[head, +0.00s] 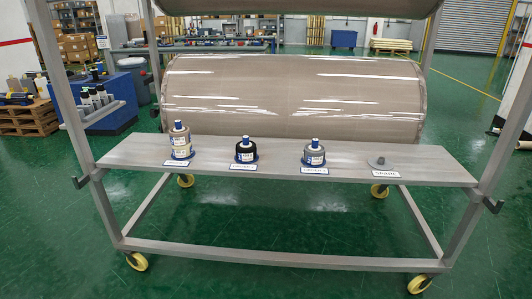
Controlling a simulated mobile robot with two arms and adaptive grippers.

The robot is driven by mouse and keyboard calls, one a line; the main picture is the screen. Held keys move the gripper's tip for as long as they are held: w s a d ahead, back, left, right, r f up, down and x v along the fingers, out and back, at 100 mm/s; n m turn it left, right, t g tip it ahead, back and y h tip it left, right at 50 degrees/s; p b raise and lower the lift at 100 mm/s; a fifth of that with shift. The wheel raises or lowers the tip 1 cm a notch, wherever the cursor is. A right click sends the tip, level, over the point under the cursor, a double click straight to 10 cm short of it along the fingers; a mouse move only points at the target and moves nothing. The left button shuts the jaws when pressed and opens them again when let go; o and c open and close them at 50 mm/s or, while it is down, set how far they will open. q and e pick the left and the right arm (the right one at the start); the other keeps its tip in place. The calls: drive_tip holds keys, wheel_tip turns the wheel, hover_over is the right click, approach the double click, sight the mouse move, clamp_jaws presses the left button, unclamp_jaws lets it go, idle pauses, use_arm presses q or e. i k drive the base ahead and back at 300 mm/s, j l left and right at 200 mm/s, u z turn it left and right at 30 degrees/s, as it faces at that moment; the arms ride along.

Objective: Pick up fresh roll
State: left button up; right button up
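A large beige roll (300,98) in shiny clear wrap lies lengthwise behind the shelf of a grey metal cart. Part of a second large roll (290,5) shows at the top edge. On the shelf (290,170) stand three small upright rolls on blue bases: a taller beige one (180,145) at left, a black one (245,154) and a grey one (314,157). At right a small grey holder (381,162) carries no roll. Each spot has a white label, too small to read. I cannot tell which roll is the fresh one. Neither gripper shows.
The cart frame (270,256) has yellow-wheeled casters and uprights at both sides of the shelf. A blue cabinet (110,100) with bottles and a wooden pallet (30,118) stand at left. The green floor (60,240) is clear in front.

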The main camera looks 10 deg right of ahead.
sight(245, 151)
drive_tip(key=i+l+u, duration=0.15)
drive_tip(key=i, duration=0.35)
drive_tip(key=i+l+u, duration=0.1)
drive_tip(key=i, duration=0.35)
drive_tip(key=i+l+u, duration=0.15)
drive_tip(key=i, duration=0.35)
